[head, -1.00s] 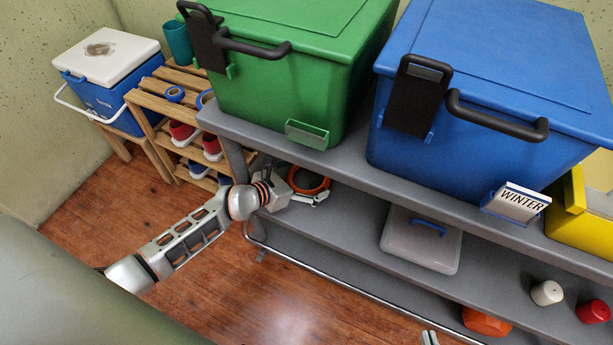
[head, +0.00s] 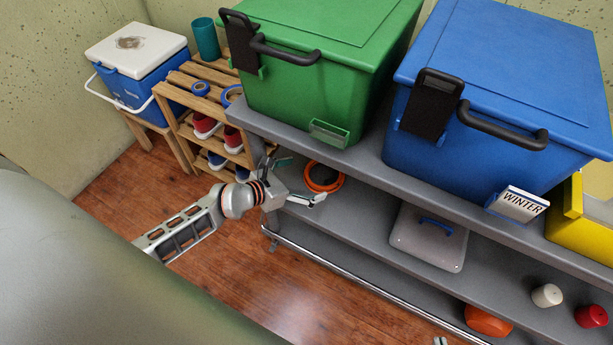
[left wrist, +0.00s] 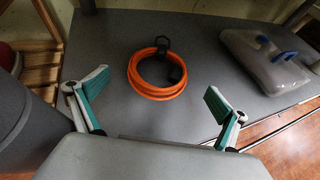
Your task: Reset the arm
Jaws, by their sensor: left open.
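My left gripper (head: 301,181) is open and empty at the left end of the grey shelf unit's middle shelf. Its fingers are spread wide, with teal pads showing in the left wrist view. A coiled orange cord (head: 323,177) lies on that shelf just beyond the fingers. The left wrist view shows the cord (left wrist: 157,75) with a dark strap, apart from both fingers. Only a small tip of my right gripper (head: 440,341) shows at the bottom edge of the head view, so its jaws cannot be judged.
A green bin (head: 310,75) and a blue bin (head: 500,90) stand on the top shelf, close above my left gripper. A wooden rack (head: 190,115) with shoes stands left. The wooden floor (head: 110,215) in front is clear.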

